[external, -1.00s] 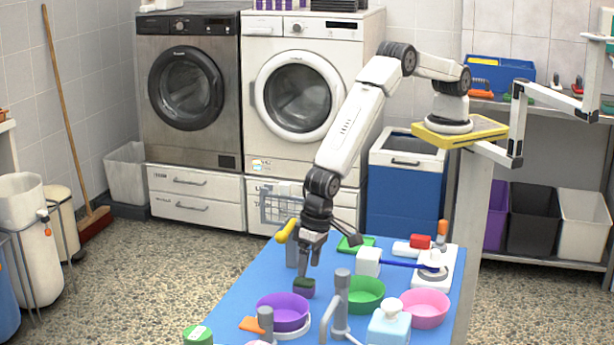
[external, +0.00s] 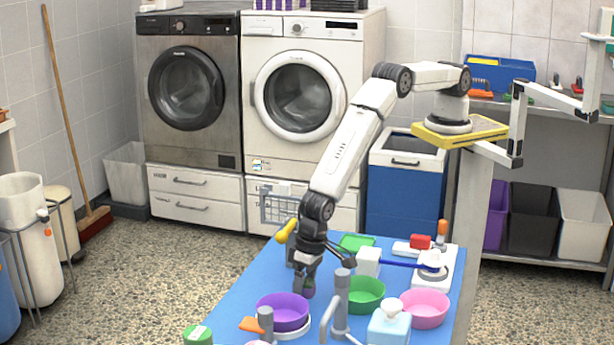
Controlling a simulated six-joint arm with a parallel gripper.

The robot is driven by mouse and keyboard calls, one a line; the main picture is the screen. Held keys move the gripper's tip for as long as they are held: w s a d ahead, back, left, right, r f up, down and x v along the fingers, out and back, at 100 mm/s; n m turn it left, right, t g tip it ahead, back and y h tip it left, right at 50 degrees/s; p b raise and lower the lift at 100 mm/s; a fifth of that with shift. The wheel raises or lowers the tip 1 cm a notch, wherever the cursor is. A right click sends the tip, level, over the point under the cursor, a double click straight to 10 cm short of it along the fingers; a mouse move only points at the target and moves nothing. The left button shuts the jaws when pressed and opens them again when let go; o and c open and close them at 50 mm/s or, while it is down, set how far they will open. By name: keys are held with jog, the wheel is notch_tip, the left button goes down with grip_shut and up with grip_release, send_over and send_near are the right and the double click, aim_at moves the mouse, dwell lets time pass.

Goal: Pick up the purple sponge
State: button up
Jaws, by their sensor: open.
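A small dark block with a purplish side (external: 309,293), which looks like the purple sponge, is on the blue table just behind the purple bowl. My gripper (external: 304,284) points down right at it, with the jaws open. The fingers hide most of the block, and I cannot tell whether they touch it.
A purple bowl (external: 283,312) is in front of my gripper, and a green bowl (external: 366,294) is to the right. A grey post (external: 341,300) stands between them.

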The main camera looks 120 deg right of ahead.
dwell(0.4)
grip_shut()
dwell(0.4)
jog(key=shift+r, duration=1.65)
jog(key=s+d+r, duration=0.2)
jog(key=s+r, duration=0.3)
jog(key=s, duration=0.1)
jog(key=s+d+r, duration=0.2)
jog(key=s+r, duration=0.2)
jog(key=s, duration=0.3)
jog(key=shift+s+d+r, duration=0.15)
jog(key=shift+d+r, duration=0.1)
jog(key=shift+r, duration=0.1)
